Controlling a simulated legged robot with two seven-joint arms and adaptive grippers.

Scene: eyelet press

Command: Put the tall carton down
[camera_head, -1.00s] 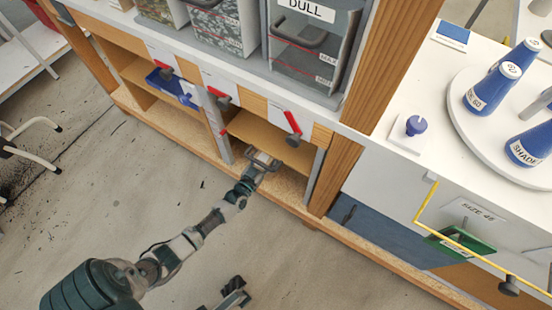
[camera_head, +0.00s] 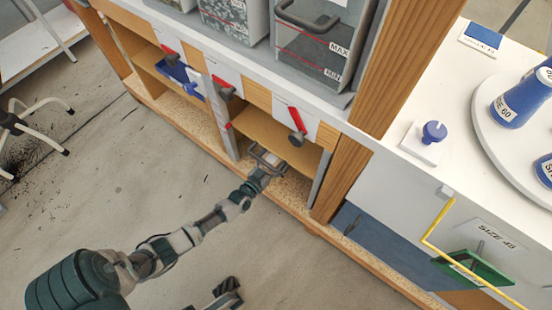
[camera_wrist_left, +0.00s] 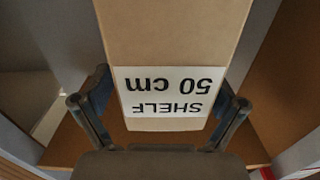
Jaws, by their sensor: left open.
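The tall carton (camera_wrist_left: 175,40) is a plain brown box in the left wrist view, with a white label reading "SHELF 50 cm" upside down in the picture. My left gripper (camera_wrist_left: 160,108) is open, with one finger on each side of the carton's labelled part. I cannot tell whether either finger touches it. In the head view my left gripper (camera_head: 267,160) is at the mouth of a low wooden shelf bay (camera_head: 257,128). The carton cannot be made out clearly there, and its base is not clearly visible.
A wooden post (camera_head: 342,180) stands right of the bay. A blue item (camera_head: 178,77) sits in the left bay. Grey bins (camera_head: 318,45) stand above. The floor (camera_head: 130,170) in front is largely clear.

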